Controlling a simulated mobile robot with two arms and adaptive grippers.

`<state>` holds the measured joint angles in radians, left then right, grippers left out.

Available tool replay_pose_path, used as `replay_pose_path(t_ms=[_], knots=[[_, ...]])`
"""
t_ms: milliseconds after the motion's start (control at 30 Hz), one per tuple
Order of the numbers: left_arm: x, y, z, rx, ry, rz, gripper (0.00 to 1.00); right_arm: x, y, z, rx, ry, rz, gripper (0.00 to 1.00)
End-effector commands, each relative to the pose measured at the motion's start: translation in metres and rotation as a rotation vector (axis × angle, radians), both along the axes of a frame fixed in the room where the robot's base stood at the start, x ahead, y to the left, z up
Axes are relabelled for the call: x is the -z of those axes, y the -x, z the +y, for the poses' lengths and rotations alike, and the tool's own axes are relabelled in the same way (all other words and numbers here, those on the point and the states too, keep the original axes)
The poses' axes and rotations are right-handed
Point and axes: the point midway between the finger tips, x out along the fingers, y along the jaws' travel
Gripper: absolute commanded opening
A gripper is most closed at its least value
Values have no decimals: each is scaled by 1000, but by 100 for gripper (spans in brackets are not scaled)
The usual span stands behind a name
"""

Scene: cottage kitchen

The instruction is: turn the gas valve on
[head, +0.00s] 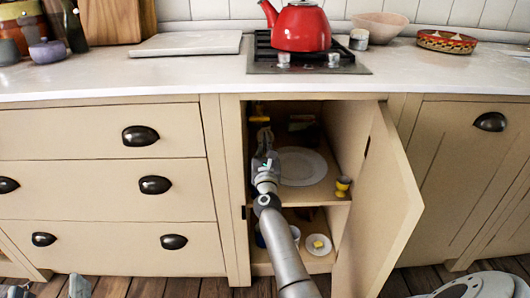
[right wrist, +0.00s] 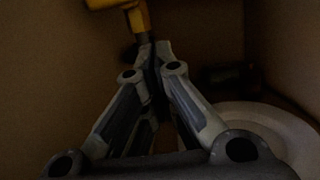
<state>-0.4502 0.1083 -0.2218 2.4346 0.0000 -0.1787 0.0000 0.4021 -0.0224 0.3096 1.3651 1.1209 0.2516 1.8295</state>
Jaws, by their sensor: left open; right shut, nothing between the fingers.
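The gas valve (head: 260,118) is a small yellow fitting high at the left inside the open cabinet. In the right wrist view the yellow valve (right wrist: 139,18) sits on a grey pipe, and its yellow bar reaches left, partly cut off by the top edge. My right gripper (head: 266,134) is inside the cabinet, just below the valve. Its shut, empty fingertips (right wrist: 152,48) overlap the pipe below the yellow part in that view; I cannot tell whether they touch it. My left gripper (head: 47,290) is open at the bottom left, mostly cut off.
The cabinet door (head: 383,215) stands open to the right. A white plate (head: 302,166) and a yellow cup (head: 343,184) are on the shelf. A small plate (head: 318,244) is below. A red kettle (head: 301,27) stands on the hob (head: 345,65) above.

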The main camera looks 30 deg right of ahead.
Motion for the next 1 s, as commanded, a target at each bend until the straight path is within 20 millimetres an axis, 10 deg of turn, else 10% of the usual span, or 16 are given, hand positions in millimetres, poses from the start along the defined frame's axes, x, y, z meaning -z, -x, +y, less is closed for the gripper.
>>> replay_pose_path(t_ms=[433,1000], knots=[[58,1,9,-19,-82,315,68,-28,1,0,1,2,-2,0],[67,2,10,-22,-93,356,68,-30,1,0,1,5,-1,0]])
